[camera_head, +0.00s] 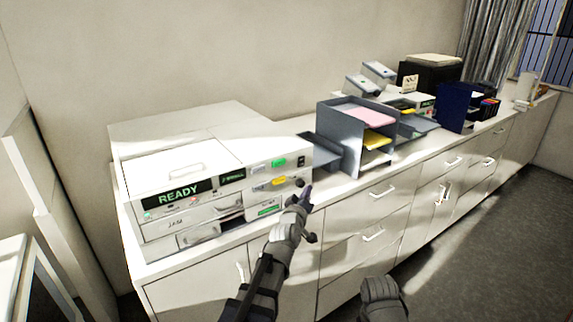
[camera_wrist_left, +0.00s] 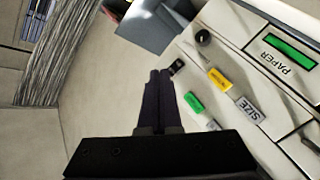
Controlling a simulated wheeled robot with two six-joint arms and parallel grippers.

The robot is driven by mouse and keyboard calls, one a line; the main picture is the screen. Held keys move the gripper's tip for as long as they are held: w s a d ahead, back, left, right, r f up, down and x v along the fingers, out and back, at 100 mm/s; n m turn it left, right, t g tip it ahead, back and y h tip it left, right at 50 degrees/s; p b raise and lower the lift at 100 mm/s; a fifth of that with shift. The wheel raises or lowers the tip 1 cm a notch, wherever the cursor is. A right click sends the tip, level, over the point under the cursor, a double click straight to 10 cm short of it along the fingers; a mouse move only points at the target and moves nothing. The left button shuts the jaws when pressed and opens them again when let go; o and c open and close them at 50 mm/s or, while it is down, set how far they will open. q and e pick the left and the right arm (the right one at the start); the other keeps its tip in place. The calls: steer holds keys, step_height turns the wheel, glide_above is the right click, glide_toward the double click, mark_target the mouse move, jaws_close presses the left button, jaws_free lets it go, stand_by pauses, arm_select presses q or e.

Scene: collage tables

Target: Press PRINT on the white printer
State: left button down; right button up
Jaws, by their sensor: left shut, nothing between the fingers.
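The white printer (camera_head: 150,175) sits at the left end of the counter, with a READY display (camera_head: 178,192) on its front. Its right front panel has a green button (camera_head: 278,162) above a yellow button (camera_head: 279,181); I cannot read which is PRINT. My left gripper (camera_head: 307,192) is shut and empty, just in front of the panel's right edge. In the left wrist view its closed fingertips (camera_wrist_left: 160,76) appear beside the green button (camera_wrist_left: 194,102), with the yellow button (camera_wrist_left: 220,80) farther off. I cannot tell whether they touch the panel.
A black knob (camera_wrist_left: 203,36) and a green PAPER strip (camera_wrist_left: 290,52) are on the same panel. A grey paper tray stand (camera_head: 340,140) with pink and yellow sheets stands right of the printer. A blue holder (camera_head: 455,107) and a black machine (camera_head: 430,75) are farther along.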

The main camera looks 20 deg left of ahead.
arm_select(q)
steer(key=a+r+n, duration=0.1)
steer(key=a+r+n+t+y, duration=0.1)
steer(key=a+r, duration=0.1)
steer(key=shift+w+y, duration=0.3)
steer(key=shift+w, duration=0.1)
steer(key=shift+w, duration=0.1)
